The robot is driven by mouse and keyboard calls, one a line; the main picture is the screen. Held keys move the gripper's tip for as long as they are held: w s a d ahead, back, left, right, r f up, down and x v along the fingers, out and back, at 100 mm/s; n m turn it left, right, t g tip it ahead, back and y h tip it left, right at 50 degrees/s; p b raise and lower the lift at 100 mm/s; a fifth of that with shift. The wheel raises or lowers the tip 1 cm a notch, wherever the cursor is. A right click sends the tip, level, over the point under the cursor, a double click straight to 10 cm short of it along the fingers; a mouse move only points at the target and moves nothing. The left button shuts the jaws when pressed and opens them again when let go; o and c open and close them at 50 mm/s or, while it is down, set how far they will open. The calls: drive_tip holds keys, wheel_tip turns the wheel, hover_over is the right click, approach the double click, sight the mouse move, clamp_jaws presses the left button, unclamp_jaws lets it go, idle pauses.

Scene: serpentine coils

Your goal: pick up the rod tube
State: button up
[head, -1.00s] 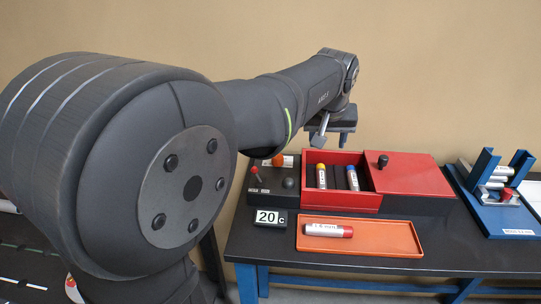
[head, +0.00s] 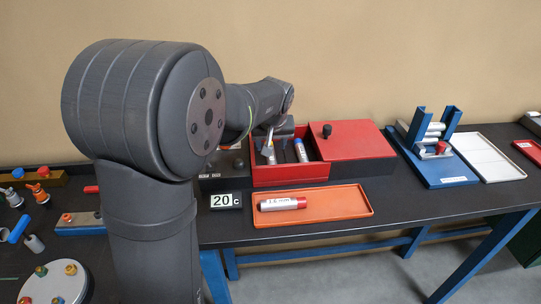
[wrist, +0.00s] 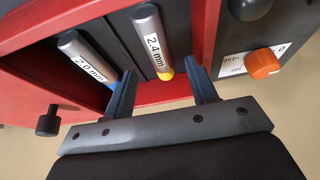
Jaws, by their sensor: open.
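My gripper (wrist: 164,84) is open, one blue finger on each side of the yellow-capped end of a grey tube labelled 2.4 mm (wrist: 152,40). I cannot tell whether the fingers touch it. A second tube, labelled 2.0 mm (wrist: 85,57), lies beside it, outside the fingers. In the head view my gripper (head: 272,138) is low at the open red box (head: 290,175). The 2.4 mm tube (head: 268,154) is partly hidden there, and the blue-capped tube (head: 301,150) stands to its right. A red-capped tube (head: 283,203) lies in the orange tray (head: 340,203).
The red lid (head: 350,140) with a black knob lies right of the open part. A control block with an orange knob (wrist: 264,63) adjoins the box. A display reading 20 C (head: 226,200) stands in front. A blue rack (head: 440,172) holds several tubes at right.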

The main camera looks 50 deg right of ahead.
drive_tip(key=x, duration=0.4)
drive_tip(key=shift+s+f, duration=0.1)
drive_tip(key=shift+f, duration=0.35)
drive_tip(key=shift+c, duration=0.4)
clamp_jaws()
drive_tip(key=c, duration=1.1)
unclamp_jaws()
